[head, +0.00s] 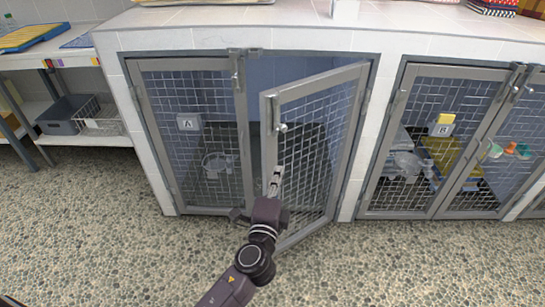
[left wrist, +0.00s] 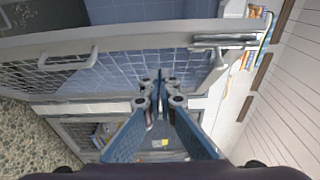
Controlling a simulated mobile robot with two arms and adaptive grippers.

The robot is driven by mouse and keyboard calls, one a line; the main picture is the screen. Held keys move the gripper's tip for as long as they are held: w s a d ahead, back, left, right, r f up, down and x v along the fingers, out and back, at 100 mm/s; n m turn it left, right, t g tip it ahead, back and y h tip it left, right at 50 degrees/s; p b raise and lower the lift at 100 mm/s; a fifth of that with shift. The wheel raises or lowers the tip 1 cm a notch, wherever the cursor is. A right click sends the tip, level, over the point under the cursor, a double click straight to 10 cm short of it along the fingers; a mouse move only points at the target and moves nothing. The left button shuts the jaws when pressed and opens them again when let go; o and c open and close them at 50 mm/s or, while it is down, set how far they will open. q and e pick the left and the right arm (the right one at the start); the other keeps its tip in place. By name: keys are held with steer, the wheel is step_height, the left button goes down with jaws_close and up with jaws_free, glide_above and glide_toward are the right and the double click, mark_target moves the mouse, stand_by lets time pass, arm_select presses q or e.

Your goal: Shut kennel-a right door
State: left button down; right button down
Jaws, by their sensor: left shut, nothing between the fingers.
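Kennel-a, marked by an A label (head: 188,122), has two grey-framed mesh doors. Its right door (head: 318,130) stands open, swung outward from its hinge side on the right, with its free edge toward me. Its left door (head: 193,130) looks shut. My left gripper (head: 274,180) is shut and empty, in front of the open door's free edge at lower height; I cannot tell whether it touches. In the left wrist view my left gripper (left wrist: 160,92) shows near a grey door frame with a handle (left wrist: 68,57) and a bolt (left wrist: 225,40). My right gripper is not in view.
Kennel B (head: 437,135) stands to the right with its doors shut. A metal bowl (head: 216,162) is behind kennel-a's left door. A shelf (head: 75,135) with a grey bin (head: 65,115) is at left. The pebbled floor (head: 130,255) in front is clear.

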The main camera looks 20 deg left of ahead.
mark_target(274, 148)
arm_select(q)
steer(key=w+a, duration=0.1)
steer(key=w, duration=0.1)
steer(key=w+a, duration=0.1)
steer(key=w, duration=0.1)
steer(key=w+a, duration=0.1)
steer(key=shift+w, duration=0.4)
steer(key=shift+w+a, duration=0.3)
steer(key=shift+a, duration=0.05)
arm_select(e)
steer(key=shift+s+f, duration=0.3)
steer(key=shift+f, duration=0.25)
arm_select(q)
steer(key=shift+a, duration=0.1)
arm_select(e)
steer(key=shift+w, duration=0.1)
